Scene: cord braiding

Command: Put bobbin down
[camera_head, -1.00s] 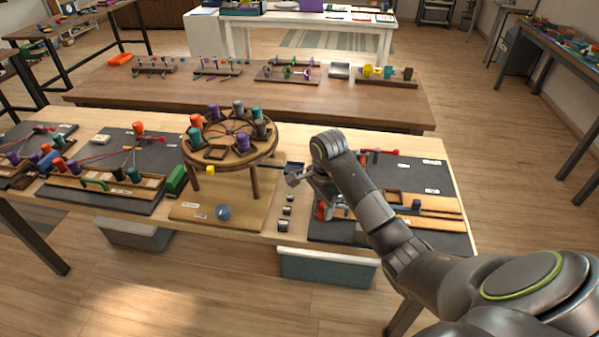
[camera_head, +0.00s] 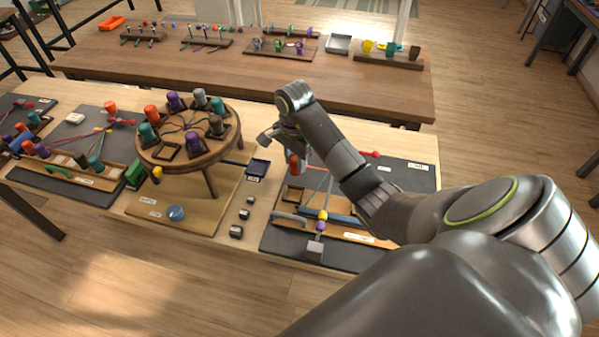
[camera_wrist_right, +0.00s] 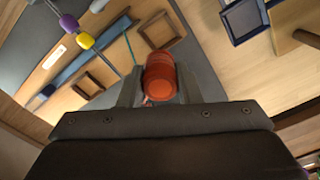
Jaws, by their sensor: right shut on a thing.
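My right gripper (camera_head: 291,154) is shut on an orange-red bobbin (camera_head: 294,165) above the dark mat (camera_head: 412,177) at the right of the near table. In the right wrist view the bobbin (camera_wrist_right: 160,78) sits between the two fingers (camera_wrist_right: 160,92). Coloured cords run down from near the bobbin toward a yellow bead (camera_head: 323,215), a purple bead and a grey block (camera_head: 315,249). An empty square wooden frame (camera_head: 293,196) lies on the mat below the gripper; the wrist view shows two such frames (camera_wrist_right: 162,30). My left gripper is out of view.
A round wooden braiding stand (camera_head: 188,160) with several coloured bobbins and an empty square frame on its top is left of the gripper. A dark blue tray (camera_head: 258,168) and several small grey blocks (camera_head: 244,214) lie between stand and mat. A red-ended rod lies behind my arm.

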